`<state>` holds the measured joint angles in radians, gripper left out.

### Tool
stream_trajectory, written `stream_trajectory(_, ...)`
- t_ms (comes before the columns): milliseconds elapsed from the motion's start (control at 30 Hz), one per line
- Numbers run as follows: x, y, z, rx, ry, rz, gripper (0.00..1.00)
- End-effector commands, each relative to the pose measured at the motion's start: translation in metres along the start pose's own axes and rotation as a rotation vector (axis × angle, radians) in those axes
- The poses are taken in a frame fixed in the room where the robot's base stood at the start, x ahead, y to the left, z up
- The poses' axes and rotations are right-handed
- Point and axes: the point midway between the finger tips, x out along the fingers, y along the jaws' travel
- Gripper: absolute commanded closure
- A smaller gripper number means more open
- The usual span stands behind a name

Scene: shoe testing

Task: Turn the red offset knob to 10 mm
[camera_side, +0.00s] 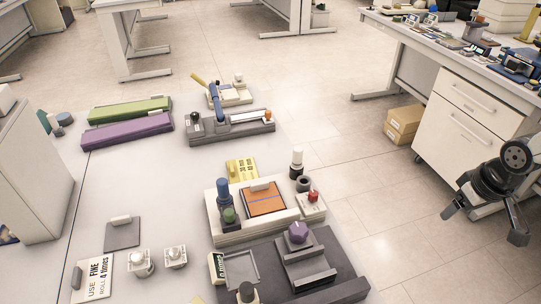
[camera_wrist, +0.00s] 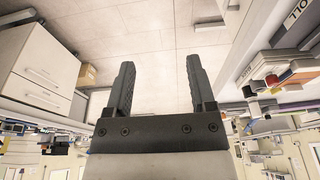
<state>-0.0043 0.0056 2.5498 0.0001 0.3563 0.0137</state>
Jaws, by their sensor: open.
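The red offset knob (camera_side: 313,196) sits on a small pale block at the right end of a cream-based machine (camera_side: 232,238) with an orange plate (camera_side: 264,201). Any scale or marking on the knob is too small to read. My gripper (camera_side: 483,224) is at the right of the side view, well away from the knob, over the floor beyond the bench. In the wrist view, both fingers of my gripper (camera_wrist: 160,64) are spread apart with nothing between them. A small red thing (camera_wrist: 271,79) at the right of that view may be the knob.
A black-and-white post (camera_side: 296,162) stands just behind the knob. A purple knob (camera_side: 298,232) on a dark device is in front. A yellow block (camera_side: 241,170) lies behind the machine. A drawer cabinet (camera_side: 474,115) stands near my gripper. Open floor separates my gripper from the bench.

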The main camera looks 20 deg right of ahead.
Motion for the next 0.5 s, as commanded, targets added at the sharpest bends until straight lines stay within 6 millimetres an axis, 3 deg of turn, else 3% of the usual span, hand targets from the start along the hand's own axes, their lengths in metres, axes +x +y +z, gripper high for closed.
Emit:
stream_trajectory(267, 0.002, -0.02, -0.035, 0.115, -0.029, -0.01, 0.29)
stream_trajectory(500, 0.005, -0.06, -0.086, 0.316, -0.081, -0.01, 0.29)
